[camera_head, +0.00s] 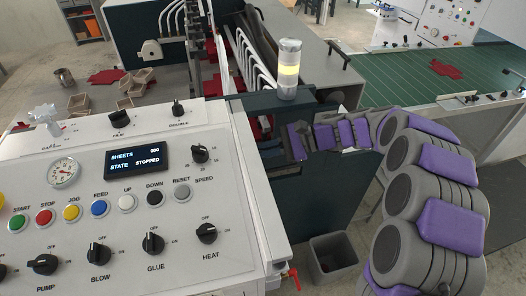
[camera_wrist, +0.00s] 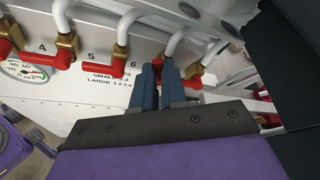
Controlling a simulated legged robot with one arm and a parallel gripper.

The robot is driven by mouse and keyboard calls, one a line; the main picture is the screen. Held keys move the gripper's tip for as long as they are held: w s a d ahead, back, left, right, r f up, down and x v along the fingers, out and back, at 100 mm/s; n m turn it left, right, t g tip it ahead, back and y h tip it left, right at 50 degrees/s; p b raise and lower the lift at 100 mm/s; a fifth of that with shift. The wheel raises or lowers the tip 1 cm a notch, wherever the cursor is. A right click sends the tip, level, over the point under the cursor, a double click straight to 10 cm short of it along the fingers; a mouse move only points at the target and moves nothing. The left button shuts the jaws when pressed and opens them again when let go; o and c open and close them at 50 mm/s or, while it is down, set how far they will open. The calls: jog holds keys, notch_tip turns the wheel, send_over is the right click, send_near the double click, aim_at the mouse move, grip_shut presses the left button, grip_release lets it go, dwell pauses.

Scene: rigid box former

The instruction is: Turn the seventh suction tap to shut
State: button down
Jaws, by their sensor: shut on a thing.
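A row of brass taps with red levers and white hoses runs along a pale panel (camera_wrist: 50,95) in the wrist view. The printed numbers 4, 5 and 6 are readable; no 7 shows. My gripper (camera_wrist: 161,72) has its dark blue fingers close together just right of the 6. It is shut on a tap's lever, mostly hidden by the fingers. Red parts (camera_wrist: 190,83) show beside the right finger, below a brass fitting (camera_wrist: 195,70). I cannot read that tap's number or its exact lever angle. In the head view the fingertips are hidden near the signal lamp (camera_head: 289,70).
A control panel (camera_head: 120,215) with buttons and knobs fills the left front; its display reads STOPPED. White hoses (camera_head: 258,70) curve behind the lamp. A grey bin (camera_head: 333,258) stands on the floor, and a green conveyor (camera_head: 440,78) lies at the right back. A round gauge (camera_wrist: 22,70) sits by the taps.

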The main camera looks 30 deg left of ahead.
jog(key=shift+s+d+f+n+t+y+b, duration=0.15)
jog(key=shift+f+n+y+b, duration=0.45)
jog(key=shift+n+b, duration=0.9)
jog(key=shift+s+d+f+n+t+y+b, duration=0.2)
jog(key=shift+f+n+y+b, duration=0.1)
jog(key=shift+n+y+b, duration=0.9)
jog(key=shift+s+d+f+n+t+y+b, duration=0.15)
jog(key=shift+f+n+y+b, duration=0.35)
jog(key=shift+n+b, duration=1.2)
jog(key=c, duration=1.2)
grip_release()
jog(key=shift+d+r, duration=0.15)
jog(key=shift+d, duration=0.1)
jog(key=shift+a, duration=0.1)
jog(key=p+v, duration=0.4)
jog(key=v, duration=1.3)
jog(key=shift+d, duration=0.2)
